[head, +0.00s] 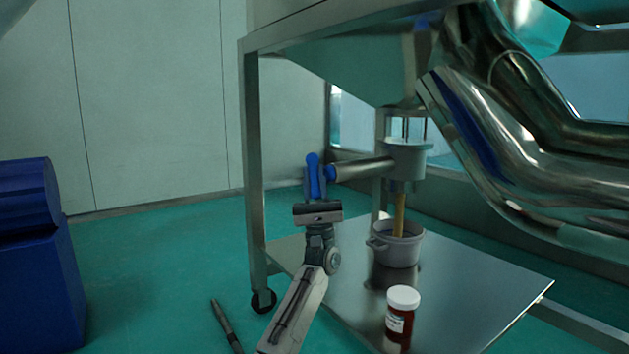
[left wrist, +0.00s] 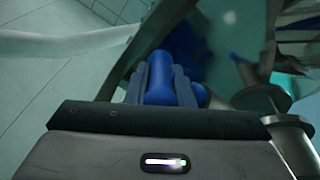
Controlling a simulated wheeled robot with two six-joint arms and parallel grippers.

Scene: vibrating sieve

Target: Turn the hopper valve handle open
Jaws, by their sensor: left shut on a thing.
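The blue valve handle (head: 315,172) stands upright at the left end of a metal pipe (head: 362,169) below the hopper (head: 365,68). My left gripper (head: 315,185) is shut on the handle. In the left wrist view the blue handle (left wrist: 160,78) sits between the gripper's fingers (left wrist: 160,88), with more blue showing just to the right. The pipe joins a grey valve body (head: 408,158). A yellow-brown stream or rod runs from under it into a grey pot (head: 398,246). My right gripper is not in view.
A red-brown jar with a white lid (head: 402,312) stands on the metal shelf (head: 465,290) near its front. Frame legs (head: 254,170) rise left of the handle. Large shiny ducts (head: 520,130) fill the right. A blue machine (head: 35,250) stands far left, with open green floor between.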

